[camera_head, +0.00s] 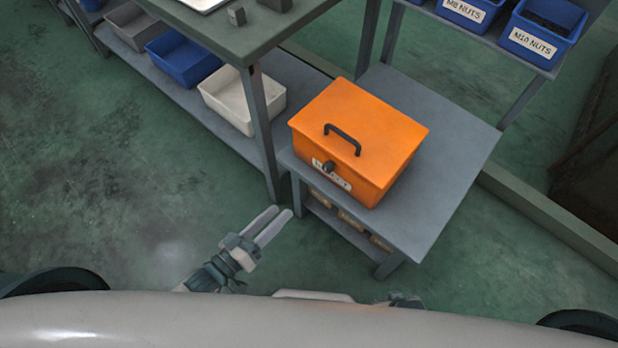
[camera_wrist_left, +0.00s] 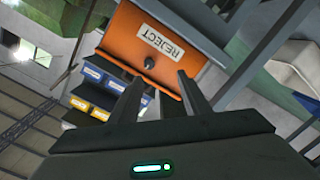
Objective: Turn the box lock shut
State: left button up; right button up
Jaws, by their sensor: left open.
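An orange box (camera_head: 372,130) with a closed lid and a dark handle (camera_head: 342,139) stands on a low grey table. Its dark lock knob (camera_head: 329,167) is on the front face beside a white label. In the left wrist view the orange box (camera_wrist_left: 140,45) shows its REJECT label (camera_wrist_left: 158,42) and the lock knob (camera_wrist_left: 150,63). My left gripper (camera_head: 277,219) is open and empty, in front of the table and apart from the box. Its fingers (camera_wrist_left: 160,98) point toward the box's front face. My right gripper cannot be made out.
The grey table (camera_head: 455,155) has free room right of the box. A workbench (camera_head: 240,35) stands at the left, with a white bin (camera_head: 236,112) and a blue bin (camera_head: 185,60) on its lower shelf. Blue nut bins (camera_head: 540,38) stand at upper right. The floor at left is clear.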

aim_at(325, 170)
pick_arm(q)
jog(key=shift+s+d+r+h, duration=0.1)
jog(key=shift+s+r+h, duration=0.15)
jog(key=shift+r, duration=0.3)
jog(key=shift+s+d+r+h, duration=0.1)
jog(key=shift+s+r+h, duration=0.1)
jog(key=shift+r, duration=0.35)
pick_arm(e)
jog(key=shift+s, duration=0.2)
pick_arm(q)
jog(key=shift+w+d, duration=0.1)
jog(key=shift+w, duration=0.05)
jog(key=p+x, duration=0.1)
jog(key=x, duration=1.4)
jog(key=shift+w+d, duration=0.2)
jog(key=shift+w, duration=0.1)
jog(key=shift+w+d, duration=0.4)
jog(key=shift+w, duration=0.1)
pick_arm(e)
jog(key=shift+w+a+t, duration=0.4)
jog(key=shift+w+a, duration=0.05)
jog(key=shift+a, duration=0.25)
jog(key=shift+w, duration=0.1)
pick_arm(q)
jog(key=c, duration=1)
pick_arm(e)
jog(key=shift+w+r, duration=0.1)
